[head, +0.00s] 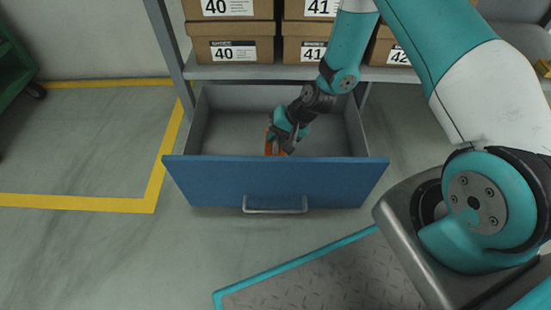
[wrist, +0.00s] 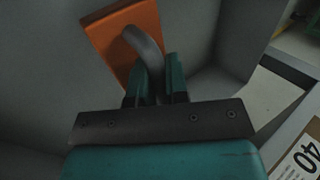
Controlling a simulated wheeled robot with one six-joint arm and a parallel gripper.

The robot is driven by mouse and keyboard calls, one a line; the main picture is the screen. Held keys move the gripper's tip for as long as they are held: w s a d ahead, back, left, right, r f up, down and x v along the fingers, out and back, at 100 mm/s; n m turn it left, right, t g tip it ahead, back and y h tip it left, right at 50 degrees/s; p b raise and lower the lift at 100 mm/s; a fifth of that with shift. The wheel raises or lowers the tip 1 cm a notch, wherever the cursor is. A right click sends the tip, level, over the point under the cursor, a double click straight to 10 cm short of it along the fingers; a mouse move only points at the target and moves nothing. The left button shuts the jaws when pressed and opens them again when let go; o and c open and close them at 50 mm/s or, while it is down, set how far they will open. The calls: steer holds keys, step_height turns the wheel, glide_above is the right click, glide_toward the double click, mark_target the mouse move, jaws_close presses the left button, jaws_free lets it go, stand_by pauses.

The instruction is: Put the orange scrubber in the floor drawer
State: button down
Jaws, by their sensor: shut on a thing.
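The orange scrubber (wrist: 120,37) is a flat orange block with a grey curved handle. My gripper (wrist: 155,82) is shut on that handle in the wrist view. In the head view the orange scrubber (head: 269,143) shows only in part, beside my gripper (head: 281,143) and behind the drawer front. The floor drawer (head: 275,182) has a blue front with a grey bar handle and is pulled open under the shelf. My gripper and the scrubber are inside the drawer's opening. I cannot tell whether the scrubber touches the drawer bottom.
Shoe boxes (head: 232,49) marked 40, 41 and 42 stand on the shelf (head: 240,72) above the drawer. A grey upright (head: 166,45) stands at the left. Yellow floor lines (head: 80,203) and a green cart (head: 14,65) are at the left. The drawer around the scrubber looks empty.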

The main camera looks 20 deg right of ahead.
steer(key=shift+f+b, duration=1.8)
steer(key=shift+f, duration=1.85)
steer(key=c, duration=1.1)
jaws_free()
steer(key=p+v, duration=0.8)
steer(key=v, duration=0.4)
steer(key=a+r+n+g, duration=0.1)
steer(key=a+r+n, duration=0.35)
steer(key=r, duration=1.05)
steer(key=s+a+r+n, duration=0.2)
steer(key=s+r, duration=0.5)
steer(key=s+a+r+n+g+h, duration=0.1)
steer(key=s+a+r+n, duration=0.1)
steer(key=s+r, duration=0.5)
steer(key=s+a+r+n+h, duration=0.1)
steer(key=s+r+n, duration=0.2)
steer(key=s+r, duration=0.4)
steer(key=shift+a+r+g, duration=0.2)
steer(key=shift+a+g, duration=0.1)
steer(key=shift+a, duration=0.1)
